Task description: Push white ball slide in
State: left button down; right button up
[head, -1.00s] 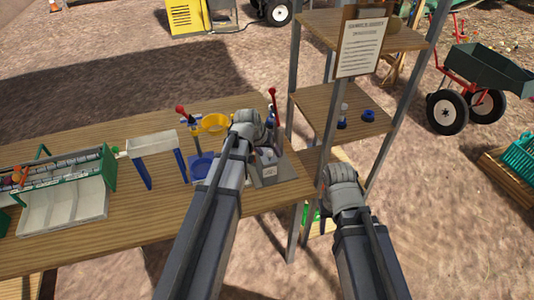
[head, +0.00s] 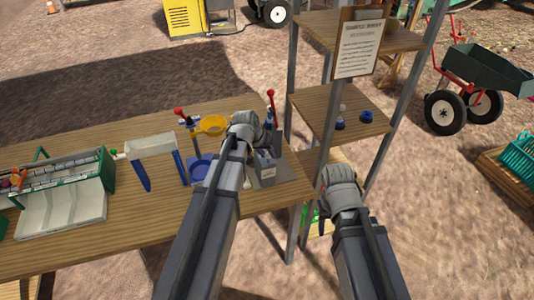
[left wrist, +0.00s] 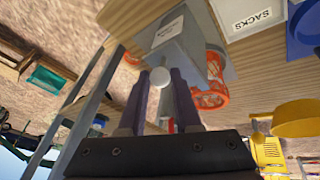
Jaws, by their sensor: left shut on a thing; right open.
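The white ball (left wrist: 160,77) is a small round knob on a grey metal box (left wrist: 185,38) in the left wrist view. My left gripper (left wrist: 163,84) is shut on this ball, with one dark finger on each side of it. In the head view the grey box (head: 268,176) stands near the table's right end.
Red-knobbed levers (head: 270,95), a yellow bowl (head: 212,125) and a blue tray (head: 200,168) are close to my left arm. A wooden shelf rack (head: 342,108) with a hanging sign stands right of the table. A sorting machine (head: 65,205) sits at the table's left.

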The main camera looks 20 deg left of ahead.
pick_arm(q)
jog(key=shift+w, duration=0.15)
jog(key=shift+w+a, duration=0.75)
jog(key=shift+w, duration=0.3)
jog(key=shift+w+a, duration=0.7)
jog(key=shift+w, duration=0.3)
jog(key=c, duration=0.5)
grip_release()
jog(key=shift+r, duration=0.15)
notch_tip(320, 180, up, 6)
jog(key=p, duration=0.6)
